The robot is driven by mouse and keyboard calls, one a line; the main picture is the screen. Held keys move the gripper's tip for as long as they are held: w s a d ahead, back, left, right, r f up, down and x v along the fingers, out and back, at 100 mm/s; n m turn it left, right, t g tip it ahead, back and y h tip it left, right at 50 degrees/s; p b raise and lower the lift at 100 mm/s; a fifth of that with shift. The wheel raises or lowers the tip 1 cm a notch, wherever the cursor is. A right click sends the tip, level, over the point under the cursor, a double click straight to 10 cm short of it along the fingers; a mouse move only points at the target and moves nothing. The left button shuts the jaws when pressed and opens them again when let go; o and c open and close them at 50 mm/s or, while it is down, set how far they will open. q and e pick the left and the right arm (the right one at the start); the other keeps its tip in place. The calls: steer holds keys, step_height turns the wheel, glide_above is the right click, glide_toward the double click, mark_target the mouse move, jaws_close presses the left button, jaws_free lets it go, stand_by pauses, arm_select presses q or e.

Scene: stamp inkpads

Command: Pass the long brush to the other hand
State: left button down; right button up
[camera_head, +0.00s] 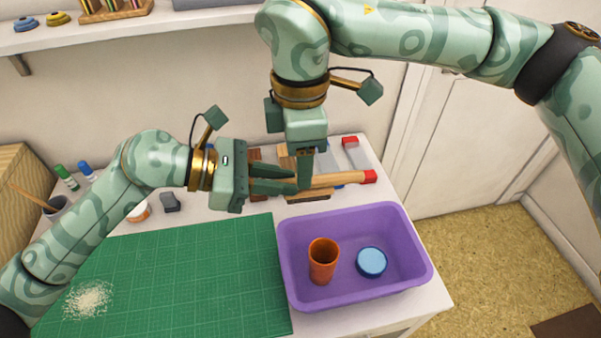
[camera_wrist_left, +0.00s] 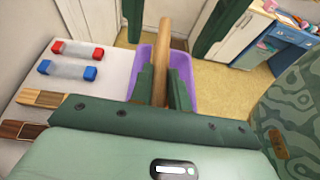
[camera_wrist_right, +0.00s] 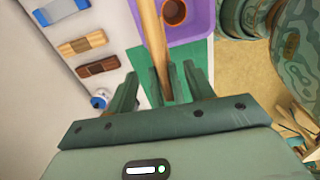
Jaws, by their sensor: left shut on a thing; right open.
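The long brush shows as a pale wooden handle (camera_head: 338,180) that runs out to the right of my left gripper (camera_head: 291,179). My left gripper is shut on it and holds it above the table. In the left wrist view the handle (camera_wrist_left: 161,62) points away from the left fingers. My right gripper (camera_head: 304,184) comes down from above, beside the left fingertips. It is open, and the right wrist view shows the handle (camera_wrist_right: 152,38) and the left fingers between its spread fingers. I cannot tell whether it touches the handle. The brush's bristle end is not clearly seen.
A purple tub (camera_head: 424,262) holding an orange cup (camera_head: 323,260) and a blue round lid (camera_head: 371,262) stands in front. A green cutting mat (camera_head: 190,285) lies left of it.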

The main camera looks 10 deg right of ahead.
arm_select(q)
steer(key=shift+a+r, duration=0.3)
arm_select(e)
step_height(320, 180, up, 14)
steer(key=w+m, duration=0.2)
steer(key=m, duration=0.3)
steer(key=s+a+r+n, duration=0.2)
steer(key=a+r+n, duration=0.3)
steer(key=a, duration=0.7)
arm_select(q)
steer(key=a+r, duration=1.3)
steer(key=shift+a+r, duration=0.2)
steer(key=shift+r, duration=0.05)
arm_select(e)
step_height(320, 180, down, 11)
steer(key=shift+f, duration=0.15)
steer(key=c, duration=1.1)
arm_select(q)
steer(key=c, duration=1.3)
jaws_free()
